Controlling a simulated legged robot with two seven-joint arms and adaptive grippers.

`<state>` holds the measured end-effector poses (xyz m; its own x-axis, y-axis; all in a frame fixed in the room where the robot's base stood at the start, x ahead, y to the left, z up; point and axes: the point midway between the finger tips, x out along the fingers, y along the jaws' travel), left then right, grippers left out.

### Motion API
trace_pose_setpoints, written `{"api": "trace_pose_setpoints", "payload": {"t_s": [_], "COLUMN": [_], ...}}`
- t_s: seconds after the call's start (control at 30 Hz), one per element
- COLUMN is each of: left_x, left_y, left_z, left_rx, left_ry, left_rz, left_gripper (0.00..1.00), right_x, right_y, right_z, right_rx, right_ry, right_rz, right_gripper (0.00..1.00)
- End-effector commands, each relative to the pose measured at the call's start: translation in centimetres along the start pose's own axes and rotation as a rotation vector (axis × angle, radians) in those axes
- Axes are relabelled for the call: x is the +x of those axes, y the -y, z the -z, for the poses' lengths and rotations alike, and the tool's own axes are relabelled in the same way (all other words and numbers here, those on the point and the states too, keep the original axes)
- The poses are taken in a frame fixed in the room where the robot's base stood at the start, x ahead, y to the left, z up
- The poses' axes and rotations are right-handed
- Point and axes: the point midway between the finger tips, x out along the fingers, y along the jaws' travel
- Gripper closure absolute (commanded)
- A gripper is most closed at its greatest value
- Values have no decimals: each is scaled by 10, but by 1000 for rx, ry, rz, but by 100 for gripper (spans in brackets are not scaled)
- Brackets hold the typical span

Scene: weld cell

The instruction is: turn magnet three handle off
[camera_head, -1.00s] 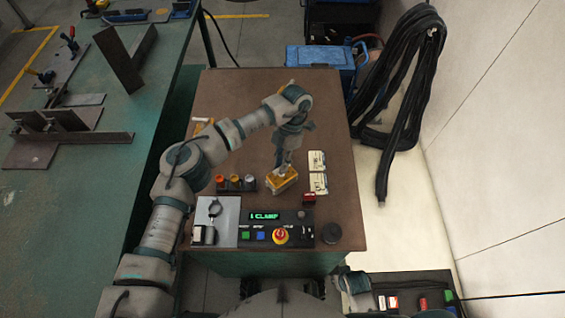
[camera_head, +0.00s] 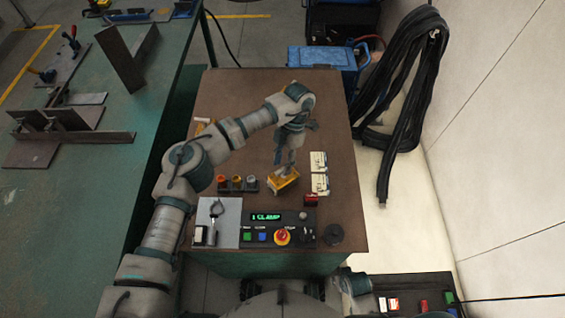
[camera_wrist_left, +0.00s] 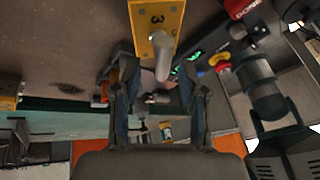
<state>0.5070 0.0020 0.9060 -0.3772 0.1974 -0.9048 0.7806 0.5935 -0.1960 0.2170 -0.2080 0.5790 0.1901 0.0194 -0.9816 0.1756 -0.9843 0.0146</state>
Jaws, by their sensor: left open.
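Magnet three is a yellow box marked 3 (camera_wrist_left: 157,14) with a grey rounded handle (camera_wrist_left: 161,55) standing out of its face, at the top middle of the left wrist view. In the head view the yellow magnet (camera_head: 284,184) sits on the brown table top, partly hidden by my gripper. My left gripper (camera_head: 286,164) is just over it. In the left wrist view my left gripper (camera_wrist_left: 155,88) is open, its fingers apart, with the handle's end near the gap between them. Whether a finger touches the handle I cannot tell. My right gripper is not visible.
A control panel reading 1 CLAMP (camera_head: 266,217) with a red emergency button (camera_head: 282,236) lies at the table's front.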

Motion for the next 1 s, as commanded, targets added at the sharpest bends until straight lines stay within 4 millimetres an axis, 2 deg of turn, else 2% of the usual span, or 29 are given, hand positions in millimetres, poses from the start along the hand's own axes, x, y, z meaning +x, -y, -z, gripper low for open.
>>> {"api": "trace_pose_setpoints", "payload": {"t_s": [0.23,0.4,1.0], "left_x": [-45,-63,-68], "left_y": [-1,-1,-2], "left_z": [-1,-1,0], "left_rx": [-3,-1,1], "left_ry": [3,0,1], "left_rz": [-2,-2,1], "left_gripper": [58,58,58], "right_x": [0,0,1], "right_y": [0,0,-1], "right_z": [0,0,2], "right_rx": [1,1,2], "right_ry": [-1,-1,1], "right_rz": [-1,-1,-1], "right_gripper": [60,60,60]}}
